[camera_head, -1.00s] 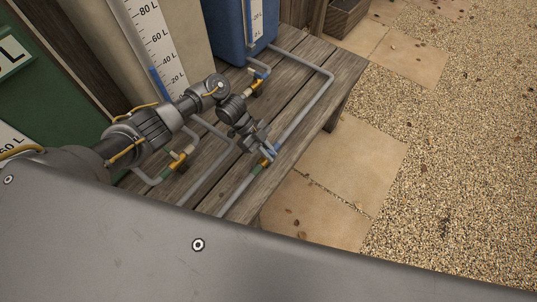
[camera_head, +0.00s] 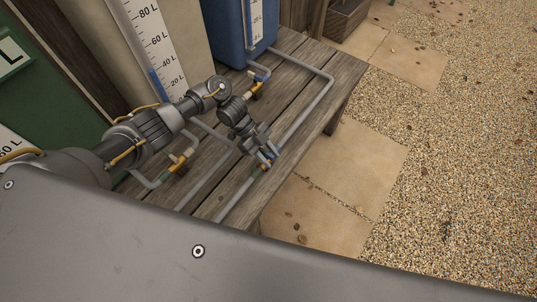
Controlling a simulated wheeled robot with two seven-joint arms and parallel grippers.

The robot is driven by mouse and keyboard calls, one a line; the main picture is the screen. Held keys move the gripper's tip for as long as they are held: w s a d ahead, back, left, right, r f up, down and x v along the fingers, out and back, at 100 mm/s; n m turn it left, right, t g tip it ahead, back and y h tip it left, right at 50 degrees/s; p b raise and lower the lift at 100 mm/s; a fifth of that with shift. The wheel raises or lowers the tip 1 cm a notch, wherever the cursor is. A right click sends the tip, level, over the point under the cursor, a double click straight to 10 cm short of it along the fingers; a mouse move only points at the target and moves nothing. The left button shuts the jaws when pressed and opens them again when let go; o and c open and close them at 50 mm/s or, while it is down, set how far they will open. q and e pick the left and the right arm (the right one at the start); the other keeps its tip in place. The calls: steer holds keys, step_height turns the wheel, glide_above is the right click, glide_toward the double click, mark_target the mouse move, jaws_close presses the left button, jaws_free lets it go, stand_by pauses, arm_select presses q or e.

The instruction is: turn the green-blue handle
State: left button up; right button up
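The valve with a blue handle (camera_head: 271,156) and a green collar (camera_head: 257,171) sits on a grey pipe near the front edge of the wooden bench. My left gripper (camera_head: 264,151) comes down from the upper left and is right at this handle, covering part of it. Its fingers are small in view, and I cannot tell whether they are around the handle or only beside it, nor whether they touch it. My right gripper is not in view.
Another valve (camera_head: 181,161) with yellow and green parts lies to the left, and one more (camera_head: 258,84) stands near the blue tank (camera_head: 226,30). Grey pipes run along the bench (camera_head: 330,98). A beige tank (camera_head: 92,45) stands behind my arm. Paving and gravel (camera_head: 440,190) lie clear at right.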

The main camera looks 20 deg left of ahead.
arm_select(q)
steer(key=v, duration=1)
steer(key=shift+a+r, duration=0.25)
steer(key=shift+w, duration=0.15)
